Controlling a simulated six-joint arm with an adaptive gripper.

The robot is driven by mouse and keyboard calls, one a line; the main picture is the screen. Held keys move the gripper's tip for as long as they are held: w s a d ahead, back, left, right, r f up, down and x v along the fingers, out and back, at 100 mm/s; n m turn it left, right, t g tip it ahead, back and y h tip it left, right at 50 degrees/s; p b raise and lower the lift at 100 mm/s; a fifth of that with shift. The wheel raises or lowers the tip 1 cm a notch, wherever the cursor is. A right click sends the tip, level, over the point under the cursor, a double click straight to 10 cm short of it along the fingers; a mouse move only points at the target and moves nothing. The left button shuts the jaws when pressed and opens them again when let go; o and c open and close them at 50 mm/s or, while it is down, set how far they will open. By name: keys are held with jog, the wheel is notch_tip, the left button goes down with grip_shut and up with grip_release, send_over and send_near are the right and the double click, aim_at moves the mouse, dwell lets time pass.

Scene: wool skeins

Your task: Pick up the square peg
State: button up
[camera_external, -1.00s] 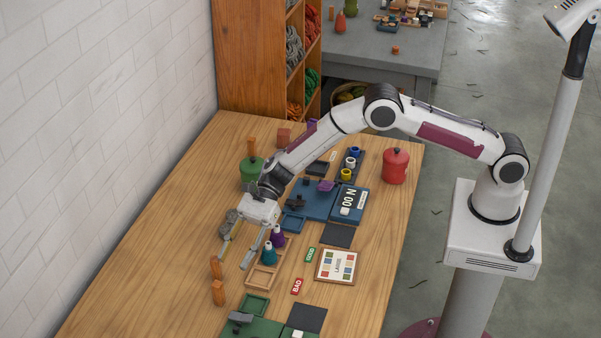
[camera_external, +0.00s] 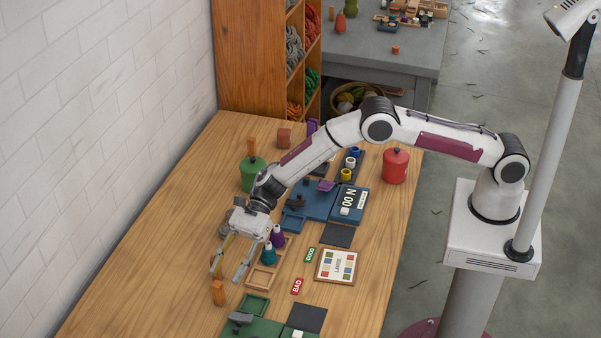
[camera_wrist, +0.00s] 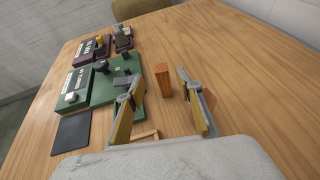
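An upright orange-brown wooden block (camera_external: 218,293), square-edged, stands on the table in the external view. It looks like the peg, though its exact shape is hard to tell. In the wrist view, a block (camera_wrist: 163,82) stands just beyond and between my fingertips, untouched as far as I can see. A second orange-brown piece (camera_wrist: 210,98) shows partly behind my right-hand finger in the wrist view; in the external view it is largely hidden by a finger. My gripper (camera_external: 227,274) is open and empty, pointing down, low over the table; its fingers also show in the wrist view (camera_wrist: 158,76).
Teal and purple spools (camera_external: 269,254) stand close to the right of my gripper. A wooden tray (camera_external: 261,287) and a green tray (camera_external: 254,306) lie nearby. A green board (camera_wrist: 103,92) with dark fixtures is at left in the wrist view. Table left is clear.

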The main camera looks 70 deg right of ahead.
aim_at(220, 282)
jog(key=shift+x, duration=1.9)
jog(key=shift+w, duration=0.1)
jog(key=c, duration=1)
